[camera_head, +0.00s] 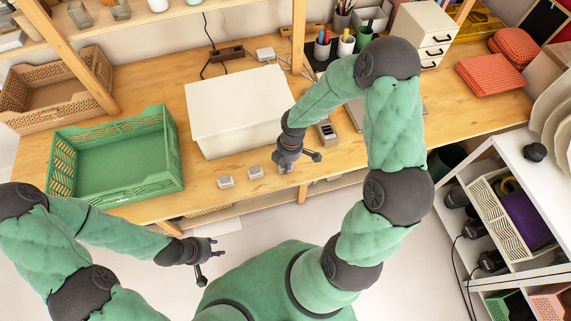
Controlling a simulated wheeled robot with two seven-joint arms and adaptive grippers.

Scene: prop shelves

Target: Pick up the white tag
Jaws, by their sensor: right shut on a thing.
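My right gripper (300,164) is over the front edge of the wooden table, just in front of the white box. It is shut on a small pale thing at its fingertips, which looks like the white tag (285,169); the fingers hide most of it. Two similar small white blocks with grey tops, one nearer (255,172) and one further left (226,182), stand on the table to its left. My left gripper (212,262) is open and empty, in front of the table and above the floor.
A large white box (238,110) stands mid-table, with a green crate (117,190) to its left. Pen cups, drawers (422,32) and red cases (493,74) are at the back right. A white shelf (510,160) stands right.

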